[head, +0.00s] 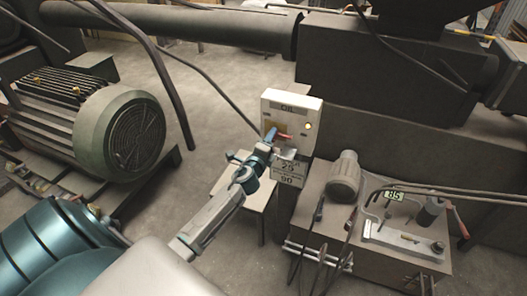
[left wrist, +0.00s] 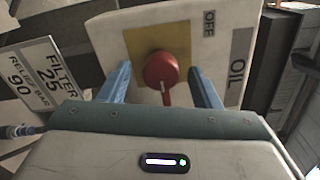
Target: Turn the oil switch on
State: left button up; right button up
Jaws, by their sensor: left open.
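The oil switch is a red knob (left wrist: 160,70) on a yellow plate (left wrist: 143,42), on a white box (head: 309,107) labelled OIL. In the head view the red knob (head: 285,136) shows just beyond my left gripper (head: 277,140). In the left wrist view my left gripper (left wrist: 159,72) is open, with one blue finger on each side of the knob. Gaps show between the fingers and the knob. A pale mark on the knob points down toward the gripper body. An OFF label (left wrist: 209,22) is on the box, up and right of the knob. My right gripper is out of view.
A small table (head: 258,184) stands beneath my left arm. A bench (head: 400,262) with a meter, tools and cables is at the right. A large motor (head: 110,125) is at the left.

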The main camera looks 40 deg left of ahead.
pick_arm(q)
jog(key=b+v, duration=0.2)
jog(key=v, duration=0.6)
jog(key=shift+s, duration=0.25)
jog(key=s+a+f+n+g, duration=0.1)
jog(key=s+f+n+g, duration=0.1)
jog(key=f, duration=0.8)
jog(key=s+f+n+g, duration=0.2)
jog(key=f, duration=0.7)
jog(key=s+f+n+g+h+b, duration=0.1)
jog(key=s+f+n+g, duration=0.1)
jog(key=s+f, duration=0.35)
jog(key=s+d+f+n+g, duration=0.1)
jog(key=s+f, duration=0.2)
jog(key=f, duration=0.6)
jog(key=s+f+n+g+h+b, duration=0.15)
jog(key=s+f, duration=0.25)
jog(key=f, duration=0.4)
jog(key=s+d+f+n+g, duration=0.2)
jog(key=s+f, duration=0.4)
jog(key=s, duration=0.5)
jog(key=s+d+f+n+g, duration=0.3)
jog(key=s+f, duration=0.4)
jog(key=s, duration=0.4)
jog(key=s+d+f+n+g+h, duration=0.1)
jog(key=s+d+f+n, duration=0.3)
jog(key=s, duration=0.8)
notch_tip(320, 180, down, 3)
jog(key=shift+r+g, duration=0.2)
jog(key=shift+g, duration=0.65)
